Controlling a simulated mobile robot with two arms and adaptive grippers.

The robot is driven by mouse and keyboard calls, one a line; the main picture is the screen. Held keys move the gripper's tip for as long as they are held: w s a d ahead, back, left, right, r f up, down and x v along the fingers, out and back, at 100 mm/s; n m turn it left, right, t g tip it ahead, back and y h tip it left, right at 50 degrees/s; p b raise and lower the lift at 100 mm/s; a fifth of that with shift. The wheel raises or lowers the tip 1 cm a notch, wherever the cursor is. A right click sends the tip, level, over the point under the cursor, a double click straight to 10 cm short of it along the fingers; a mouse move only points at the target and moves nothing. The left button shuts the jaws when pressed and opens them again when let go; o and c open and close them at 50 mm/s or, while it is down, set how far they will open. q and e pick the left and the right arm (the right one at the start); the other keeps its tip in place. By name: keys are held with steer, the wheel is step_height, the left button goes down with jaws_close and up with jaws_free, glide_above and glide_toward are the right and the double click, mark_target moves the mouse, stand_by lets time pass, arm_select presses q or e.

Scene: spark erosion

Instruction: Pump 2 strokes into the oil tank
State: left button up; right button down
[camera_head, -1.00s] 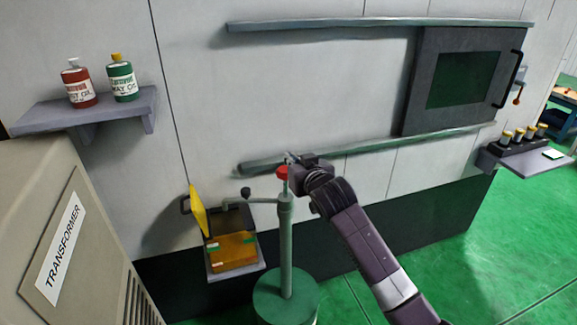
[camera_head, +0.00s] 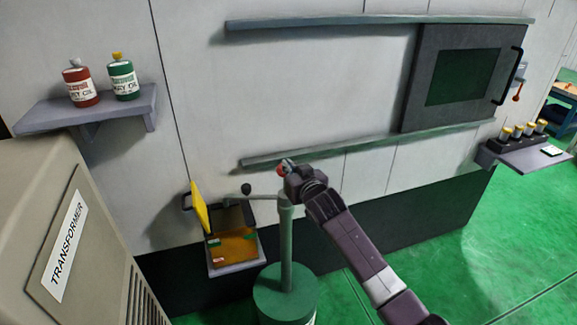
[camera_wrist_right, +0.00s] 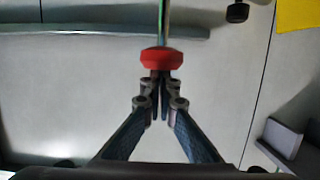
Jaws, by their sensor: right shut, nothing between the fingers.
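The pump is a green column (camera_head: 287,245) on a round green base, with a grey spout arm reaching left. Its red knob (camera_head: 281,170) tops the pump and is partly covered by my right gripper (camera_head: 285,165). In the wrist view the red knob (camera_wrist_right: 162,60) sits on a thin rod. The right gripper (camera_wrist_right: 161,86) is shut and empty, its fingertips right at the knob; I cannot tell whether they touch. The oil tank (camera_head: 232,248) is the orange-filled box left of the column, its yellow lid (camera_head: 201,207) standing open. The left gripper is out of view.
A transformer cabinet (camera_head: 50,230) fills the lower left. A shelf (camera_head: 90,108) holds a red bottle (camera_head: 80,85) and a green bottle (camera_head: 123,80). Wall rails and a dark sliding door (camera_head: 463,78) are behind. Green floor at right is free.

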arm_select(q)
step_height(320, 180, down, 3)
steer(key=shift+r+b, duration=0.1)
steer(key=shift+b, duration=1.15)
arm_select(e)
step_height(320, 180, down, 6)
steer(key=shift+s+r, duration=0.15)
steer(key=shift+r, duration=0.1)
step_height(320, 180, up, 5)
steer(key=p, duration=0.4)
arm_select(q)
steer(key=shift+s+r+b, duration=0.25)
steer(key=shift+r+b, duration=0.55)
steer(key=shift+b, duration=0.35)
arm_select(e)
steer(key=v, duration=0.9)
steer(key=shift+s+d, duration=0.15)
steer(key=shift+s, duration=0.2)
steer(key=shift+r, duration=0.15)
